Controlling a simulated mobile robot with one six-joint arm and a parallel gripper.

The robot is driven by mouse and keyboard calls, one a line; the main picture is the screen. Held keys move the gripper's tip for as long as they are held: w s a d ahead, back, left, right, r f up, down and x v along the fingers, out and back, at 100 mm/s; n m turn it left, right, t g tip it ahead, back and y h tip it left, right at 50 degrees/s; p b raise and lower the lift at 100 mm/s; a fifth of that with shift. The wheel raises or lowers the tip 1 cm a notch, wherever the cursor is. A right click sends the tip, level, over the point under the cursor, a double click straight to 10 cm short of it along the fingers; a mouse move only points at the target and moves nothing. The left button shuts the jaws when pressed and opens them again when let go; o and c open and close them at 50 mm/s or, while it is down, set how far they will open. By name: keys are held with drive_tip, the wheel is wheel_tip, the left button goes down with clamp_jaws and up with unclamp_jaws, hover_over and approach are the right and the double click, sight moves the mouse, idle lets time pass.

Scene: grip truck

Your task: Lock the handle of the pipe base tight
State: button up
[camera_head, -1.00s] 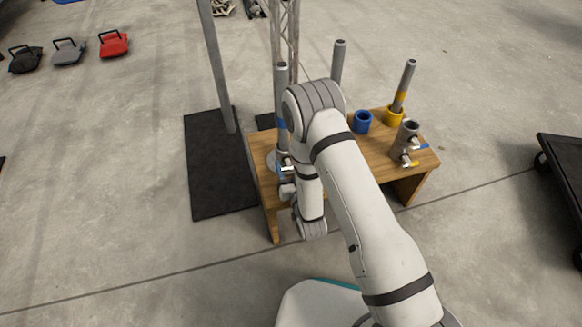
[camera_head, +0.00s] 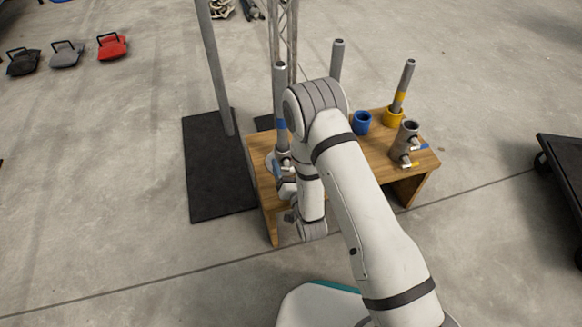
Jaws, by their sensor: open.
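A grey pipe (camera_head: 281,88) with a blue band stands upright in a pipe base at the left end of the wooden table. The base's round foot (camera_head: 271,160) shows partly, and a small blue handle part (camera_head: 278,170) shows low on its front. My gripper (camera_head: 281,179) is open at the handle, in front of the base. My own wrist covers much of it, so I cannot tell whether the fingers touch the handle.
A black cart (camera_head: 562,170) stands at the right. A post on a black mat (camera_head: 212,180) stands at the left.

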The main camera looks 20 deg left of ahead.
drive_tip(key=v, duration=0.7)
drive_tip(key=shift+f, duration=0.2)
drive_tip(key=shift+s+d+r, duration=0.1)
drive_tip(key=shift+s+d, duration=0.15)
drive_tip(key=shift+s, duration=0.05)
drive_tip(key=shift+r, duration=0.1)
drive_tip(key=shift+c, duration=0.2)
